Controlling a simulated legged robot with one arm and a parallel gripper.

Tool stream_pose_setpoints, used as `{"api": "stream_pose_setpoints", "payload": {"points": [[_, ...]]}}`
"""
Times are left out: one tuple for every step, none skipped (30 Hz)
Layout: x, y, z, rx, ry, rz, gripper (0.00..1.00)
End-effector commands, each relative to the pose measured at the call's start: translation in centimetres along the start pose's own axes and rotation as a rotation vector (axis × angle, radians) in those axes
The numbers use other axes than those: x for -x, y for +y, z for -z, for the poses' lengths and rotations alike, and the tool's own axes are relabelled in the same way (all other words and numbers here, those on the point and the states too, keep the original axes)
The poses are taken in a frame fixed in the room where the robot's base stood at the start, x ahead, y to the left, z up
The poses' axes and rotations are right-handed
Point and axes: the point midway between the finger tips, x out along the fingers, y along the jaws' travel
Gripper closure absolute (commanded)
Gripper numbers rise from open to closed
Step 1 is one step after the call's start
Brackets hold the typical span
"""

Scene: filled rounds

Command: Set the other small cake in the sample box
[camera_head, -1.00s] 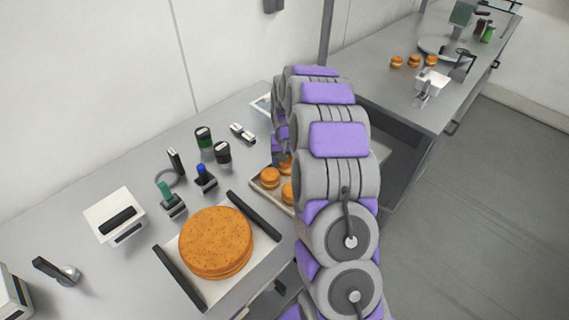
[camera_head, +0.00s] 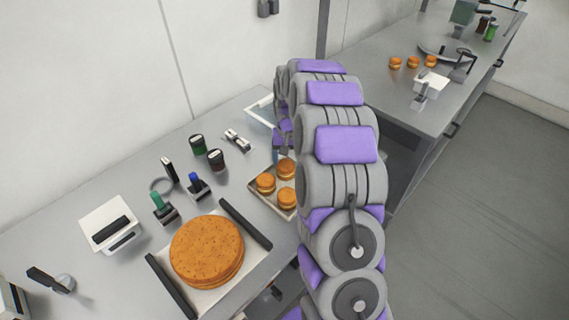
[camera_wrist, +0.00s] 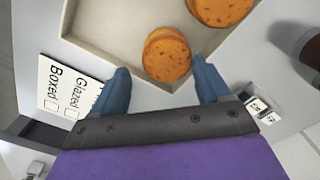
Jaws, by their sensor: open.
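Small orange-brown cakes sit on a shallow beige tray (camera_wrist: 92,22). In the wrist view one small cake (camera_wrist: 167,55) lies just ahead of and between the blue fingertips of my gripper (camera_wrist: 161,70), which is open and empty. A second cake (camera_wrist: 220,8) is at the top edge. In the head view three cakes show on the tray, one of them at the front (camera_head: 286,198); my arm hides its right side. A pale, clear-walled container (camera_head: 261,109), possibly the sample box, stands behind, partly hidden by my arm.
A card reading "Glazed" and "Boxed" (camera_wrist: 68,92) lies beside the tray. A large round cake (camera_head: 207,250) sits on a board with dark bars. Stamps, dark jars (camera_head: 216,159) and a white device (camera_head: 112,224) stand leftward. A second table (camera_head: 400,92) holds more small cakes.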

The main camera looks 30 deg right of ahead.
Motion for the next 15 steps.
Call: {"api": "stream_pose_setpoints", "payload": {"points": [[1.5,-0.4,0.0,0.003,0.007,-0.002,0.23],[2.2,-0.5,0.0,0.003,0.009,-0.003,0.23],[3.1,-0.7,-0.1,0.003,0.012,-0.004,0.23],[3.8,-0.8,-0.1,0.003,0.013,-0.006,0.23],[4.4,-1.0,-0.2,0.003,0.012,-0.007,0.23],[5.2,-1.1,-0.3,0.002,0.011,-0.009,0.23],[5.7,-1.2,-0.4,0.002,0.011,-0.009,0.23],[6.1,-1.3,-0.4,0.002,0.011,-0.010,0.23],[6.6,-1.2,-0.3,0.002,0.011,-0.009,0.23],[6.9,-1.2,-0.3,0.002,0.011,-0.009,0.23],[7.1,-1.1,-0.3,0.002,0.010,-0.008,0.23],[7.3,-0.9,-0.2,0.003,0.008,-0.006,0.23],[7.3,-0.7,-0.1,0.003,0.006,-0.005,0.23],[7.4,-0.6,-0.1,0.003,0.005,-0.004,0.23],[7.4,-0.5,-0.1,0.004,0.003,-0.003,0.23]]}}
